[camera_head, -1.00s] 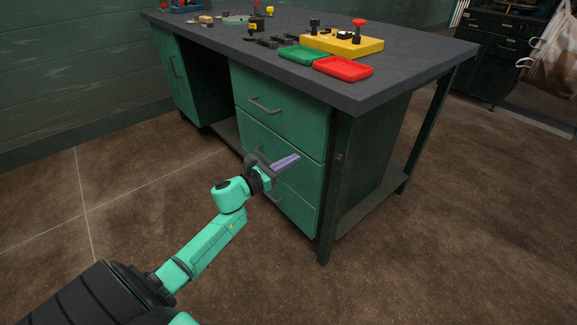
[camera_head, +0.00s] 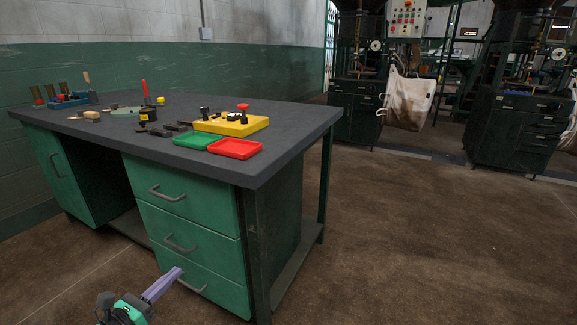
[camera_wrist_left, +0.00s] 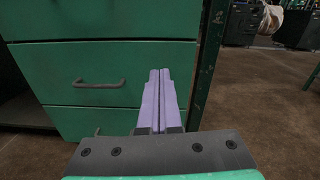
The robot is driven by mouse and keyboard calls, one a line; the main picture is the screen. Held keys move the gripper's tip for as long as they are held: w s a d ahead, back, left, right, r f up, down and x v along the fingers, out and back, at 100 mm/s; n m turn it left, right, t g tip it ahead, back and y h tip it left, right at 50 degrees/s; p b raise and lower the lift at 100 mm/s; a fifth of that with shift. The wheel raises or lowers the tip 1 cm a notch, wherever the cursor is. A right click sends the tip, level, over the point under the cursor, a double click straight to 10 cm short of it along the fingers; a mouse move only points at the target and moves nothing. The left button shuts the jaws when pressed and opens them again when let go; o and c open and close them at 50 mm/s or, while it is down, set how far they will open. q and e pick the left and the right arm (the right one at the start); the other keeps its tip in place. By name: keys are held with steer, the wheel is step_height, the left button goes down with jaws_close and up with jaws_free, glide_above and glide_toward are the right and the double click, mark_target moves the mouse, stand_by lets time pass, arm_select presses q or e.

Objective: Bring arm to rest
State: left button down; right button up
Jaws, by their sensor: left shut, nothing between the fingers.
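My left gripper (camera_head: 163,284) is at the bottom left of the head view, with its purple fingers together and nothing between them. It is in front of the lower drawers of the green workbench (camera_head: 185,205). In the left wrist view the closed fingers (camera_wrist_left: 160,95) point toward the drawer fronts (camera_wrist_left: 60,70), right of a drawer handle (camera_wrist_left: 98,84). I cannot tell whether they touch the bench. My right gripper does not show.
On the dark bench top (camera_head: 290,128) are a red tray (camera_head: 235,149), a green tray (camera_head: 193,141) and a yellow block (camera_head: 231,124). A white bulk bag (camera_head: 407,100) hangs by the machines at the back. The brown floor (camera_head: 420,240) at right is clear.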

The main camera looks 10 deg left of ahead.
arm_select(q)
steer(key=s+d+f+n+g+y, duration=0.35)
steer(key=d+f+n, duration=0.8)
steer(key=n, duration=1.15)
steer(key=s+d+f+n+g+h, duration=0.2)
steer(key=s+d+n+g, duration=0.1)
steer(key=s+d+n, duration=0.4)
steer(key=s+d+f+n+g+h, duration=0.25)
steer(key=s+d+n, duration=0.2)
steer(key=d, duration=0.35)
steer(key=s+a+g+y+p, duration=0.3)
steer(key=s+a+p, duration=0.5)
steer(key=p, duration=0.8)
steer(key=s+a+n+g+y+p, duration=0.1)
steer(key=s+a+g+y+p, duration=0.2)
steer(key=s+a+p, duration=0.5)
steer(key=s+r+g+p, duration=0.1)
steer(key=s+p, duration=0.4)
steer(key=p, duration=0.4)
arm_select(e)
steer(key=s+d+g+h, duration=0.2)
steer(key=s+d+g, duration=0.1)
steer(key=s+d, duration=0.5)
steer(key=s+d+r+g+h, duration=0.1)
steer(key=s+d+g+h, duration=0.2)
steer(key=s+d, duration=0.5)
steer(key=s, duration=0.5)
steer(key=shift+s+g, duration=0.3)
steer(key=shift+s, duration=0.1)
